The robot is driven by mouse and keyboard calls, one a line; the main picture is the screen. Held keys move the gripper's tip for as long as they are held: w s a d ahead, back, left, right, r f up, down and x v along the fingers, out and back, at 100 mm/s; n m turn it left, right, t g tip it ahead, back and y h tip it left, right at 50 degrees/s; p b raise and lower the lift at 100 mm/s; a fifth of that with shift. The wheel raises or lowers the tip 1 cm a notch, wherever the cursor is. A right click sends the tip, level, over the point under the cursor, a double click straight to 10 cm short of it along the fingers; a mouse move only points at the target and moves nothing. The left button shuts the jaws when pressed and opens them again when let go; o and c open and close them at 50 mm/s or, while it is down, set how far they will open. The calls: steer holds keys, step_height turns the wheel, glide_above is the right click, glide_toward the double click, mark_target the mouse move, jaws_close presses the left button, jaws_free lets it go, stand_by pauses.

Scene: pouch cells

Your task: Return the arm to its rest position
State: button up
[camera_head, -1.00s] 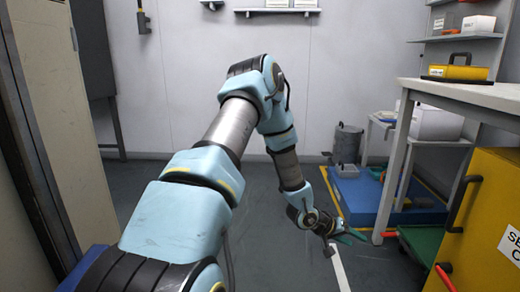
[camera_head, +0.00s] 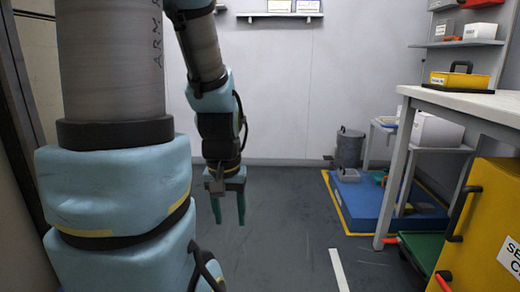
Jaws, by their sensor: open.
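My arm fills the left side of the head view, its thick light-blue and grey links close to the camera. The forearm hangs down from the top, left of the middle. My gripper (camera_head: 229,220) is at its end, with two green fingers pointing down. The fingers are apart and nothing is between them. The gripper hangs over the dark floor (camera_head: 285,225), apart from any object.
On the right, a white table (camera_head: 470,103) bears a yellow case (camera_head: 458,80). A yellow cabinet (camera_head: 488,225) stands below it. A blue platform (camera_head: 365,200) and a grey bin (camera_head: 349,148) are farther back. The middle floor is clear.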

step_height(320, 180, up, 38)
steer(key=p, duration=3.6)
steer(key=shift+w+p, duration=0.25)
steer(key=shift+p, duration=0.15)
steer(key=shift+f, duration=0.1)
